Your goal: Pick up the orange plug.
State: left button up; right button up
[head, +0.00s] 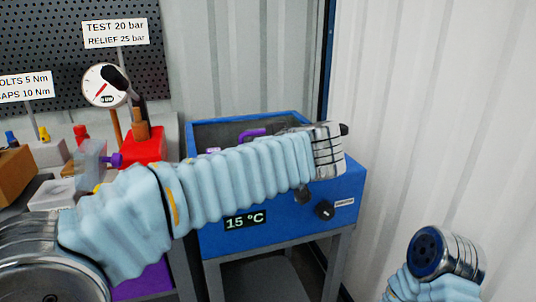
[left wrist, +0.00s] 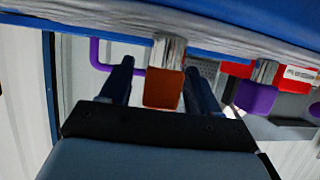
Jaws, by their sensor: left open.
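An orange plug (left wrist: 163,88) with a ridged metal shank (left wrist: 168,52) shows in the left wrist view. My left gripper (left wrist: 161,86) is open, with one dark finger on each side of the plug. A small gap shows on either side, and I see no clear contact. In the head view my left arm reaches across to the blue bath, and its wrist hides the gripper and the plug. My right arm is at the lower right of the head view, with its gripper out of view.
A purple plug (left wrist: 255,97) on a similar metal shank is beside the orange one. The blue bath (head: 280,228) reads 15 °C and has a purple handle (head: 252,133) inside. A pressure gauge (head: 103,86) and a red block (head: 148,146) stand to its left.

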pick_arm(q)
jog(key=c, duration=1.1)
